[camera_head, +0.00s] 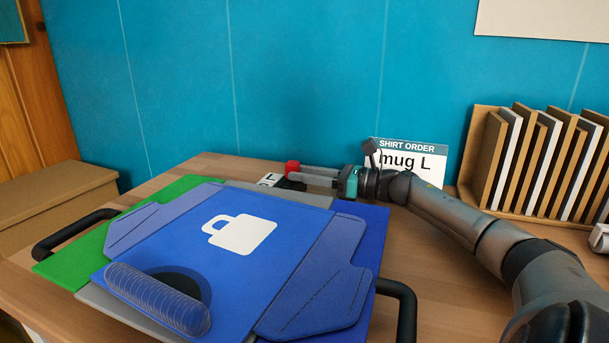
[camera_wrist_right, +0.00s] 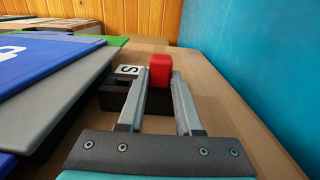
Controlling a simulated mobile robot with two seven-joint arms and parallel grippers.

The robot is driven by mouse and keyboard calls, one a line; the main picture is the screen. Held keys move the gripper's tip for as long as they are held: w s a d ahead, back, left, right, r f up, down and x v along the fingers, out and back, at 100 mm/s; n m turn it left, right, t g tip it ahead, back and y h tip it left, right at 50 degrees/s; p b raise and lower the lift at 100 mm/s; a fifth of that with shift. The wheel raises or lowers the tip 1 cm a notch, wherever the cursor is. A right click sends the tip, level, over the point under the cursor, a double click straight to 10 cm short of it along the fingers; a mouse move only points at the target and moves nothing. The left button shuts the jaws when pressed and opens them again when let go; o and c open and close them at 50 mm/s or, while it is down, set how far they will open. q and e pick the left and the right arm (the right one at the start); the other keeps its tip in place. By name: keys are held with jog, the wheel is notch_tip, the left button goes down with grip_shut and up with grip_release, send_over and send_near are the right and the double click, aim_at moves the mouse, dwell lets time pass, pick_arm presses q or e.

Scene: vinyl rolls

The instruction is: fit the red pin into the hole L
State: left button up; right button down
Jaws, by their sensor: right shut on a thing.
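The red pin (camera_head: 293,166) is a small red block-like piece at the back of the table, behind the blue printing board. My right gripper (camera_head: 299,175) reaches in from the right, low over the table, and is shut on the red pin. In the right wrist view the red pin (camera_wrist_right: 160,69) sits between the two grey fingertips. A dark block (camera_wrist_right: 118,97) lies under and beside the fingers, with a small white letter tag (camera_wrist_right: 128,70) near the pin; in the head view the tag (camera_head: 269,179) is partly hidden. No hole shows, so hole L is hidden.
The blue board (camera_head: 265,278) with a white bag print fills the front table. A clear coil-like roll (camera_head: 158,299) lies on it. A sign (camera_head: 408,160) reading "mug L" stands by the blue wall. A wooden rack (camera_head: 483,155) stands at right. Bare table lies right of the board.

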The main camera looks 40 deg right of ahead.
jog(key=shift+f, duration=0.3)
grip_release()
jog(key=shift+a, duration=0.1)
dwell(0.5)
jog(key=shift+s, duration=0.1)
jog(key=shift+s+d, duration=0.25)
jog(key=shift+s, duration=0.05)
jog(key=shift+s+d+p, duration=0.3)
jog(key=shift+s+p, duration=0.2)
jog(key=shift+s, duration=0.05)
jog(key=shift+p+v, duration=1.7)
jog(key=shift+v, duration=0.75)
jog(key=shift+r, duration=0.2)
